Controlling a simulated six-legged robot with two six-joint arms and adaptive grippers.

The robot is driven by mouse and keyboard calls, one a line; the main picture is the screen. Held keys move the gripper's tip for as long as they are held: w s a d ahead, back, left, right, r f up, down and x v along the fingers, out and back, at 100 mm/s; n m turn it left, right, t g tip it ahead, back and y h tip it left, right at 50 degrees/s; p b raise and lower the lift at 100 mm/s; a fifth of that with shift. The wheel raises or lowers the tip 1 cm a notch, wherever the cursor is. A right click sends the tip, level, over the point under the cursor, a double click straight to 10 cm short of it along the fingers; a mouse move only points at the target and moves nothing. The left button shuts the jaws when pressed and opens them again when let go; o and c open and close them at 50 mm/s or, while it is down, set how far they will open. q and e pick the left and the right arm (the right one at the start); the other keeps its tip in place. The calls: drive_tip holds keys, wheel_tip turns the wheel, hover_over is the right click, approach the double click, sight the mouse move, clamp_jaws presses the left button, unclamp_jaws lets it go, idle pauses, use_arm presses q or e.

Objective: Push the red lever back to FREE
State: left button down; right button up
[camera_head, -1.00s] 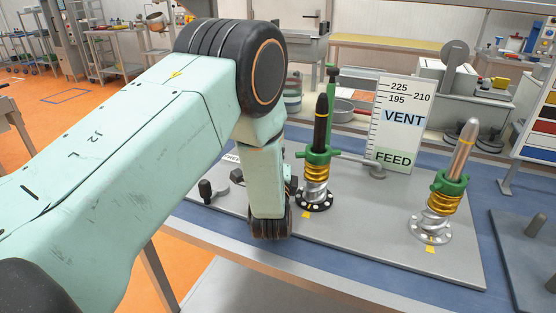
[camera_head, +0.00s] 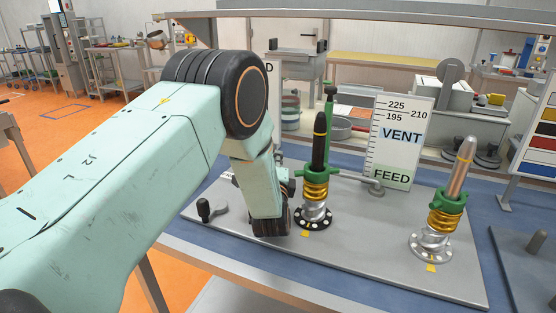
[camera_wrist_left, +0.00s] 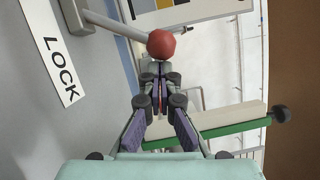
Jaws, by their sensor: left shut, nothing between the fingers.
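The red lever shows in the left wrist view as a red ball knob (camera_wrist_left: 162,44) on a thin grey rod. The rod runs up to the left, to a grey pivot. The LOCK label (camera_wrist_left: 60,68) lies beside it on the grey panel. My left gripper (camera_wrist_left: 160,84) is shut and empty, its fingertips close below the ball; I cannot tell whether they touch it. In the head view my left gripper (camera_head: 271,222) points down at the board, left of the black-tipped post. The lever is hidden behind my arm there. My right gripper is not in view.
On the grey board (camera_head: 360,250) stand a black-tipped post (camera_head: 319,150) with a green collar, a copper-coloured post (camera_head: 460,170) and a VENT/FEED gauge plate (camera_head: 402,140). A small black knob (camera_head: 204,209) stands at the left. The board's front middle is clear.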

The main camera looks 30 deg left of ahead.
use_arm(q)
drive_tip(key=shift+a+r, duration=0.15)
drive_tip(key=shift+r, duration=0.25)
drive_tip(key=shift+n+p, duration=0.3)
drive_tip(key=shift+p, duration=0.05)
drive_tip(key=shift+s+a+r+n+g+p, duration=0.1)
drive_tip(key=shift+a+r+n+g+p, duration=0.4)
drive_tip(key=shift+a+r+n+p, duration=0.45)
drive_tip(key=a+r+n+g+h+p, duration=0.1)
drive_tip(key=a+n+g+h+p, duration=0.1)
drive_tip(key=a+n+p, duration=0.4)
drive_tip(key=shift+s+a+r+n+h, duration=0.25)
drive_tip(key=shift+a+n+h, duration=0.7)
drive_tip(key=shift+a, duration=1)
drive_tip(key=shift+f+y, duration=0.1)
drive_tip(key=shift+y, duration=0.15)
drive_tip(key=shift+s+p, duration=0.15)
drive_tip(key=shift+p, duration=0.15)
